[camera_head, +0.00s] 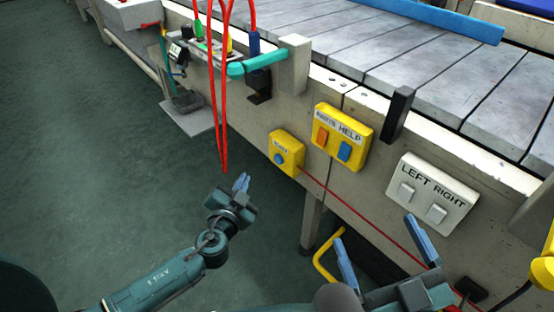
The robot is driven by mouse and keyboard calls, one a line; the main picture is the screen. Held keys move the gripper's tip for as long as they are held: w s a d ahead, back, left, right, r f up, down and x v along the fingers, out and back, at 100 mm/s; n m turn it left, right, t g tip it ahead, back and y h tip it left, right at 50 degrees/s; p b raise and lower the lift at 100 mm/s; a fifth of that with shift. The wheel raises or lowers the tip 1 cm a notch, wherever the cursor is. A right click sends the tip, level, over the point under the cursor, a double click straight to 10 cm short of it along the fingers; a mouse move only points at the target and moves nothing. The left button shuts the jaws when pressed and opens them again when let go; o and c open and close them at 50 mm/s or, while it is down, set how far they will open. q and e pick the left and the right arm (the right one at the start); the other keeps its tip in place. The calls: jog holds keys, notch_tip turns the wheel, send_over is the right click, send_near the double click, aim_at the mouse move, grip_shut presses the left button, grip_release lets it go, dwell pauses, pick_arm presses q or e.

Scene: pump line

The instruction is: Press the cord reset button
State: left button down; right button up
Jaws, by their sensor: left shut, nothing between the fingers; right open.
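A small yellow box (288,147) with a label and a round blue button (278,158) is fixed to the side of the conveyor frame. The label is too small to read surely. A red cord (352,208) runs from this box along the frame to the lower right. My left gripper (241,182) is shut and empty, below and to the left of the box, apart from it. My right gripper (379,241) is open and empty at the lower right, in front of the frame below the white switch box.
A white box (432,193) marked LEFT RIGHT has two switches. Red hoses (222,100) hang above my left gripper. A teal handle (257,61) and a black post (397,113) stick out. Floor at left is clear.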

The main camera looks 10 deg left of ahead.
aim_at(278, 159)
pick_arm(q)
jog(key=w+d+b, duration=0.1)
jog(key=w+d, duration=0.3)
jog(key=w, duration=0.2)
jog(key=shift+d, duration=0.3)
pick_arm(e)
jog(key=shift+a, duration=0.1)
pick_arm(q)
jog(key=shift+d, duration=0.1)
pick_arm(e)
jog(key=shift+f, duration=0.2)
dwell(1.4)
pick_arm(q)
jog(key=shift+w+d+b, duration=0.15)
jog(key=shift+w+b, duration=0.15)
pick_arm(e)
jog(key=shift+f, duration=0.2)
